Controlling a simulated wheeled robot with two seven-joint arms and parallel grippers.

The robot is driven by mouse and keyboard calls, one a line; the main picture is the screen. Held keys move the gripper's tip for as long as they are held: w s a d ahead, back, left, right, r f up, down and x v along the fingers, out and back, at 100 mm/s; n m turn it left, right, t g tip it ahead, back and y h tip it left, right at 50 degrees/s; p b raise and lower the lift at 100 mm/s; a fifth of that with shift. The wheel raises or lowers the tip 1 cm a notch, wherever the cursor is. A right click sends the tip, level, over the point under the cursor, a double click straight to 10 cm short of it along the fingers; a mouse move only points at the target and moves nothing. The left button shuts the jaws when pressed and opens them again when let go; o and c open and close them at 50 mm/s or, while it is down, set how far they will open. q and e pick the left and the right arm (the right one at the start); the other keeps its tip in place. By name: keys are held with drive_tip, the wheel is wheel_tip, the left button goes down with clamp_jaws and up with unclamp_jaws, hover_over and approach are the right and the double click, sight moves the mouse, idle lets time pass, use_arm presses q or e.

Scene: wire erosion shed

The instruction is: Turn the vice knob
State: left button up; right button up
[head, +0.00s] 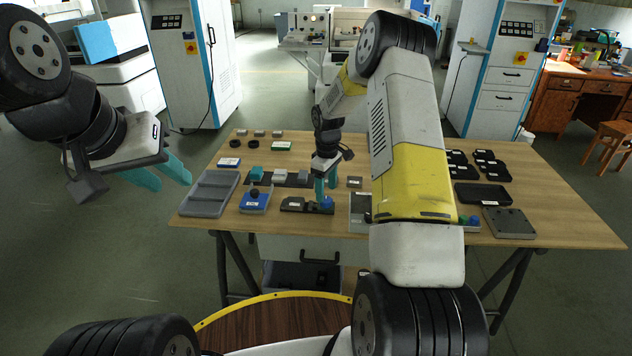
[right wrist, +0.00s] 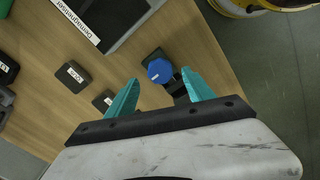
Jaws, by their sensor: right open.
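The vice knob is a blue round knob (head: 327,203) at the right end of a low dark vice (head: 294,204) near the table's front edge. In the right wrist view the knob (right wrist: 160,70) shows a small white mark and lies just beyond and between my fingertips. My right gripper (head: 325,196) points down over the knob with its teal fingers apart. In the right wrist view its fingers (right wrist: 160,78) are open, and I see no grip on the knob. My left gripper (head: 174,185) is open and empty, off the table's left side. The vice is mostly hidden in the right wrist view.
A grey box labelled Demagnetiser (right wrist: 135,30) stands close to the knob. On the wooden table (head: 560,215) are a grey compartment tray (head: 196,209), a blue labelled bin (head: 254,206), black trays (head: 482,195) and a grey plate (head: 510,222). My right arm hides part of the table.

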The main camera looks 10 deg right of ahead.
drive_tip(key=shift+r, duration=2.2)
wheel_tip(320, 180, up, 11)
drive_tip(key=m+t, duration=0.1)
drive_tip(key=m, duration=0.1)
hover_over(326, 199)
drive_tip(key=s, duration=0.4)
drive_tip(key=s+a+r+m+t, duration=0.2)
drive_tip(key=s+r, duration=0.6)
drive_tip(key=r, duration=0.2)
drive_tip(key=s+a+r+m+t+y, duration=0.1)
drive_tip(key=s+r+m, duration=0.1)
drive_tip(key=s, duration=0.8)
drive_tip(key=s+a+r+m+t+y, duration=0.1)
drive_tip(key=s+r+m+t, duration=0.1)
drive_tip(key=s, duration=0.9)
wheel_tip(326, 199, up, 2)
drive_tip(key=shift+a+r+m, duration=0.1)
drive_tip(key=shift+a+m, duration=0.25)
drive_tip(key=shift+m, duration=0.15)
